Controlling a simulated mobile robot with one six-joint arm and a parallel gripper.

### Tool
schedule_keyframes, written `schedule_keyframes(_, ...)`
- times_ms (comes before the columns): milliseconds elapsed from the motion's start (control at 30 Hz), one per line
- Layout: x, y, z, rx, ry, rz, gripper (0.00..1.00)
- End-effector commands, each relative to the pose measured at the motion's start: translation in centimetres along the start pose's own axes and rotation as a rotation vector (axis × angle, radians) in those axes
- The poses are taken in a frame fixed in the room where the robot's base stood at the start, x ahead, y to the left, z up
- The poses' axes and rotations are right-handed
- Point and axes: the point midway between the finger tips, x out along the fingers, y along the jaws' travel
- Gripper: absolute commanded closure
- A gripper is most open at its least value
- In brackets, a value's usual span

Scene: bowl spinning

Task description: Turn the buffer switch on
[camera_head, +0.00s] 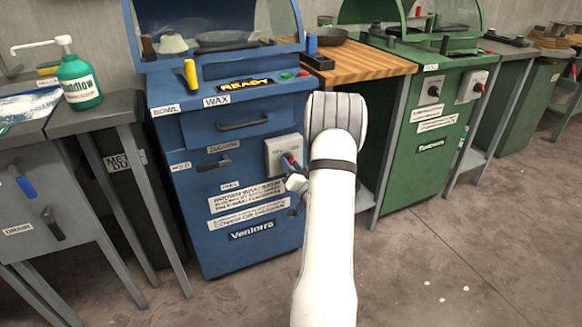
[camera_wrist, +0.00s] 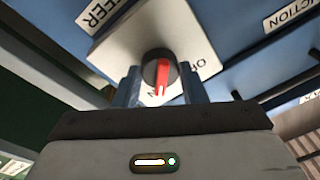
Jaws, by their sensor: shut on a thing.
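The buffer switch is a dark round knob with a red pointer (camera_wrist: 162,78) on a pale grey plate (camera_wrist: 125,45). The plate also shows on the front of the blue machine in the head view (camera_head: 281,149). A partly cut-off label ending in "FER" (camera_wrist: 100,12) is beside it. My gripper (camera_wrist: 160,84) is shut on the knob, with one finger on each side. In the head view my gripper (camera_head: 293,180) reaches the plate, and my white arm hides part of the area to the right.
A wooden-topped table (camera_head: 362,66) and a green machine (camera_head: 410,160) stand to the right. Grey tables (camera_head: 95,112) stand left.

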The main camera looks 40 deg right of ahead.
Motion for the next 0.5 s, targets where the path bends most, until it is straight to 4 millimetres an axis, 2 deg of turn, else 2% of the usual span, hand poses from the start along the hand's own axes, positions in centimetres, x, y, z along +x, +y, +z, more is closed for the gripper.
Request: schedule_keyframes(500,0.11,-0.2,0.12,0.046,0.0,-0.001,0.85)
